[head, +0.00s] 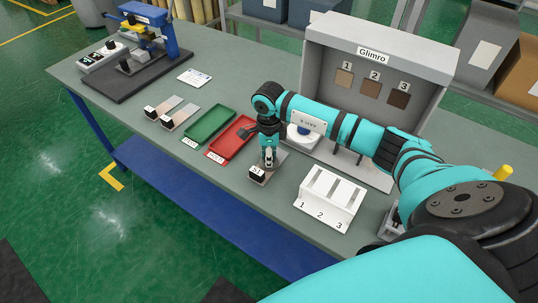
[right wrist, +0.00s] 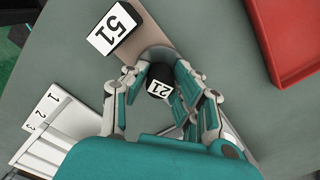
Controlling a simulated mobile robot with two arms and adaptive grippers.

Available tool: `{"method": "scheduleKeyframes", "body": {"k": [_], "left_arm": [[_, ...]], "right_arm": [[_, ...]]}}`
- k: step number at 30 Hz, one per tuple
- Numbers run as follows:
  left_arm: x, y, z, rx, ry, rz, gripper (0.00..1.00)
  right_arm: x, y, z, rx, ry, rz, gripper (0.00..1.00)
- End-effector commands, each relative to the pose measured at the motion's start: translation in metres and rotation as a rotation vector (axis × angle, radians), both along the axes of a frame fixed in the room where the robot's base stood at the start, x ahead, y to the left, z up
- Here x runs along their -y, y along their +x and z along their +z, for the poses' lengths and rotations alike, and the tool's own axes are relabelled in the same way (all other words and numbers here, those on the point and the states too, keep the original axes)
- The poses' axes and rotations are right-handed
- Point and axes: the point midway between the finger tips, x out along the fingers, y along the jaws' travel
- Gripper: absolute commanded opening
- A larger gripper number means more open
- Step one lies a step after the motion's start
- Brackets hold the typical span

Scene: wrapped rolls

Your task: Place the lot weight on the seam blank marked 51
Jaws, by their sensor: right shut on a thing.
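The seam blank marked 51 is a flat tan strip (right wrist: 148,38) with a black block carrying a white 51 label (right wrist: 115,28). In the head view its label (head: 257,171) shows near the table's front edge. My right gripper (head: 268,160) is over the blank's end away from the label. In the right wrist view my right gripper (right wrist: 163,72) is shut on a dark round weight with a white 21 label (right wrist: 158,90). The weight is over the blank's end; I cannot tell whether it touches. My left gripper is not in view.
A red tray (head: 246,131) and a green tray (head: 226,116) lie left of the gripper. A white rack numbered 1 to 3 (head: 348,191) stands at right. The grey Glimro booth (head: 436,68) is behind my arm. Two other blanks (head: 167,104) (head: 187,110) lie further left.

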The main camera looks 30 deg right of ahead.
Motion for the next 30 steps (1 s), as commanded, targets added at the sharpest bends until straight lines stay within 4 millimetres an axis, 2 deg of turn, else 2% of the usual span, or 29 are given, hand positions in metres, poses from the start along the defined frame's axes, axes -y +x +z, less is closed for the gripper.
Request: {"method": "scheduleKeyframes", "body": {"k": [1,6,17,20,30], "left_arm": [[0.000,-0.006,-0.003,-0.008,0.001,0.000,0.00],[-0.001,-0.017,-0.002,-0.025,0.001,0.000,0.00],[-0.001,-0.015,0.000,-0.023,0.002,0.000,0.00],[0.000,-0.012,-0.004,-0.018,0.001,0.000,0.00],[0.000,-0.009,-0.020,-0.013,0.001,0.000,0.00]], "right_arm": [[0.000,0.000,-0.002,0.001,-0.001,0.000,0.27],[0.000,0.000,-0.001,0.000,0.000,0.000,0.49],[0.000,0.000,0.004,0.001,0.000,0.000,0.49],[0.000,0.001,0.017,0.004,0.000,0.002,0.49],[0.000,0.001,0.088,0.005,-0.001,0.001,0.49]]}}
